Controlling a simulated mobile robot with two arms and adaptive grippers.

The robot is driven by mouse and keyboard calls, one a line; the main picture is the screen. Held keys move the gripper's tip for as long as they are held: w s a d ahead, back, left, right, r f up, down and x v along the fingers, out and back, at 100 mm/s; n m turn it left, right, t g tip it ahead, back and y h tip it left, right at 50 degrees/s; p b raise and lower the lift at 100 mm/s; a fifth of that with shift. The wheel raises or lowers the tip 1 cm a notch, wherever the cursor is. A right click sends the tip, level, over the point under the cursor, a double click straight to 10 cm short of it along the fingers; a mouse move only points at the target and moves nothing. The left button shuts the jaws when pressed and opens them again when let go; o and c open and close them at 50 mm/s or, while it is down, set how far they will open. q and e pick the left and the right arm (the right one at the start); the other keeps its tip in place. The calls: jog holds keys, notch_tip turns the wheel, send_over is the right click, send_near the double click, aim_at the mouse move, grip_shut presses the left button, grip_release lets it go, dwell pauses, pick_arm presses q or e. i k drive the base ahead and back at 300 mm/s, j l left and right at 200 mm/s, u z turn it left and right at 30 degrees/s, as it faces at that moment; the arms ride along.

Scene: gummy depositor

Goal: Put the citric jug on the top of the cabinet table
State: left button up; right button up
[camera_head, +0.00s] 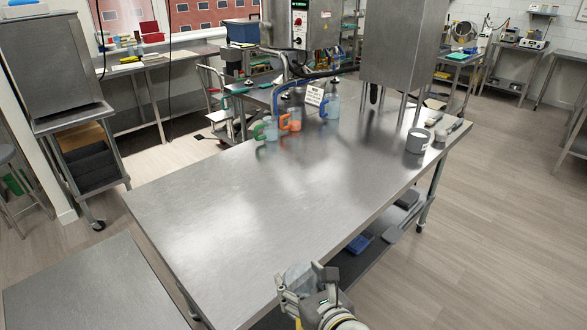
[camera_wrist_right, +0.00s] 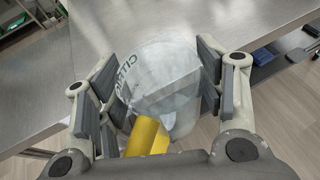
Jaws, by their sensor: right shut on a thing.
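The citric jug is a clear, cloudy jug with dark "CITRIC" lettering and a yellow handle, and it shows large in the right wrist view (camera_wrist_right: 165,85). My right gripper (camera_wrist_right: 160,85) is shut on it, with the pads on both sides of the body. In the head view my right gripper (camera_head: 306,285) holds the jug (camera_head: 298,276) at the near edge of the long steel table (camera_head: 220,215). I cannot tell whether the jug's bottom touches anything. My left gripper is not in view. I cannot tell which surface is the cabinet table.
Jugs with green (camera_head: 267,130), orange (camera_head: 291,121) and blue (camera_head: 330,105) handles stand at the table's far side. A grey pot (camera_head: 418,141) is at the right. The table's middle is clear. A bare steel surface (camera_head: 90,288) lies lower left; a steel cabinet (camera_head: 50,60) stands upper left.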

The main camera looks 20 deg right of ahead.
aim_at(316, 130)
jog(key=i+l+u, duration=0.15)
jog(key=l, duration=0.6)
jog(key=i+l+u, duration=0.1)
jog(key=l, duration=0.7)
jog(key=i+l+u, duration=0.15)
jog(key=l, duration=0.65)
jog(key=i+l+u, duration=0.2)
jog(key=l, duration=0.9)
jog(key=l+u, duration=0.2)
jog(key=l, duration=0.85)
jog(key=i+l+u, duration=0.2)
jog(key=i+l, duration=0.2)
jog(key=l, duration=0.2)
jog(key=i+l, duration=0.15)
jog(key=l, duration=0.2)
jog(key=u, duration=0.05)
